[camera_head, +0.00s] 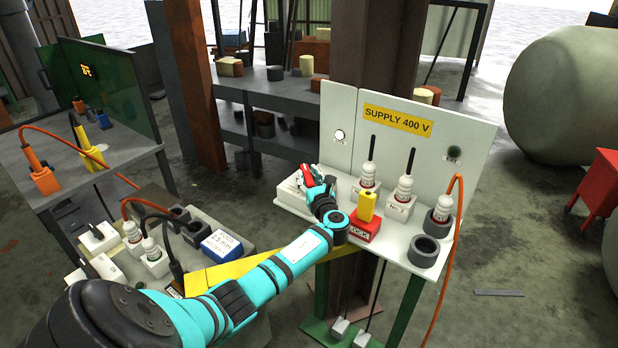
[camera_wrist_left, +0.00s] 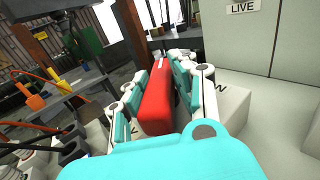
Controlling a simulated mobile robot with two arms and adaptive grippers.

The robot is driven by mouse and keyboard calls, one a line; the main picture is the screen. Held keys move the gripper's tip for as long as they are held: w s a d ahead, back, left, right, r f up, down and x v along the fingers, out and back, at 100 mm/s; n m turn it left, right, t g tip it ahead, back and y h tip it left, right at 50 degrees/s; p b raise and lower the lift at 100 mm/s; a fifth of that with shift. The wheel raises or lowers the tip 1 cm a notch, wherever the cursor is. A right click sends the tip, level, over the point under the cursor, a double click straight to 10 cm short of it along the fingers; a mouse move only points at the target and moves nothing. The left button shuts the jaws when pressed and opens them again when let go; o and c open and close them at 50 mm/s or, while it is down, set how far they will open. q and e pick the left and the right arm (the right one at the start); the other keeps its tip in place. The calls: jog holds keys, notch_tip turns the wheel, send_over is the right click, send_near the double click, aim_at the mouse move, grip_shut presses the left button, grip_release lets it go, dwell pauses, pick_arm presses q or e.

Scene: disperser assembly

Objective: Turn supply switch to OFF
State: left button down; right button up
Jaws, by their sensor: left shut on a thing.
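The supply panel (camera_head: 375,150) is a pale upright board with a yellow "SUPPLY 400 V" sign (camera_head: 397,121). At the left end of its shelf is the white switch base (camera_head: 289,193) with a red switch handle (camera_head: 306,175). My left gripper (camera_head: 316,183) is at the handle, partly hiding it. In the left wrist view the red handle (camera_wrist_left: 157,102) is between the two fingers of my left gripper (camera_wrist_left: 160,85), which are closed on it. The white base (camera_wrist_left: 226,107) shows beside it, its lettering partly covered. My right gripper is not in view.
A red lock block (camera_head: 365,228) with a yellow top stands right of my left arm. White plugs (camera_head: 400,200) and a grey socket (camera_head: 424,251) line the shelf. A white lamp (camera_head: 340,135) is on the panel. A cluttered bench (camera_head: 130,265) stands left.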

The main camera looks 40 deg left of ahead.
pick_arm(q)
jog(key=shift+s+f+n+g+y+b, duration=0.1)
jog(key=shift+n+g+y+b, duration=0.25)
jog(key=shift+g, duration=0.35)
dwell(1.4)
jog(key=c, duration=1.1)
grip_release()
jog(key=shift+a, duration=0.15)
jog(key=shift+s+d, duration=0.1)
jog(key=shift+d, duration=0.35)
jog(key=v, duration=1.1)
jog(key=shift+s, duration=0.25)
